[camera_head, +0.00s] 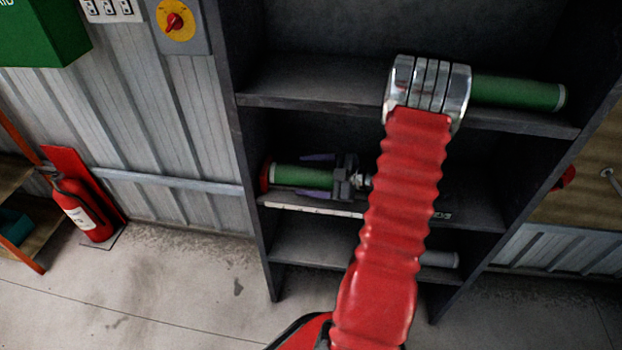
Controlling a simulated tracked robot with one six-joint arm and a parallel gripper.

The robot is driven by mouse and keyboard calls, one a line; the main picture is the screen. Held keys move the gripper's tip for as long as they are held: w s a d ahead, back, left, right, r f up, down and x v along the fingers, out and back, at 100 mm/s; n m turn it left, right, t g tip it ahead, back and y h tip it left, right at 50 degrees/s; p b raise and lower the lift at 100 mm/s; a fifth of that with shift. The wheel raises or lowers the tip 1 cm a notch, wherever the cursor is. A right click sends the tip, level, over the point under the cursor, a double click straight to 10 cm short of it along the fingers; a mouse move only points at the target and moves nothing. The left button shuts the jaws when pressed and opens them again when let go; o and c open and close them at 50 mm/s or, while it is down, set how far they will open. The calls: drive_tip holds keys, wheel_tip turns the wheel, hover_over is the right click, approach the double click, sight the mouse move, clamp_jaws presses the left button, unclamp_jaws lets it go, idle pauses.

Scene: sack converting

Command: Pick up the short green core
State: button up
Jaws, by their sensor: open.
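A green core (290,176) with a pale end lies on its side on the middle shelf, near the left upright. Its right part is hidden by my gripper (306,176). The gripper is open, with one purple-grey finger above the core and one below it in the picture. I cannot tell whether the fingers touch it. Another green core (515,92) lies on the shelf above, its left part hidden behind my arm. Neither core's full length shows, so I cannot compare them surely.
The dark shelf unit (310,90) has uprights close on both sides. A grey core (439,259) lies on the lower shelf, partly behind my arm. A red piece (265,174) is at the left end of the middle shelf. A fire extinguisher (82,205) stands left; floor between is clear.

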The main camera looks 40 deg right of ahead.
sight(309, 174)
drive_tip(key=shift+c, duration=0.7)
drive_tip(key=c, duration=1.4)
drive_tip(key=shift+s+a+r, duration=0.1)
drive_tip(key=shift+s+r, duration=0.1)
drive_tip(key=shift+r, duration=0.5)
wheel_tip(309, 174, up, 6)
drive_tip(key=shift+r, duration=0.1)
drive_tip(key=s+a, duration=0.3)
drive_tip(key=s, duration=0.6)
drive_tip(key=s+a, duration=0.3)
drive_tip(key=s, duration=0.6)
drive_tip(key=shift+s+f, duration=0.3)
drive_tip(key=shift+a, duration=0.1)
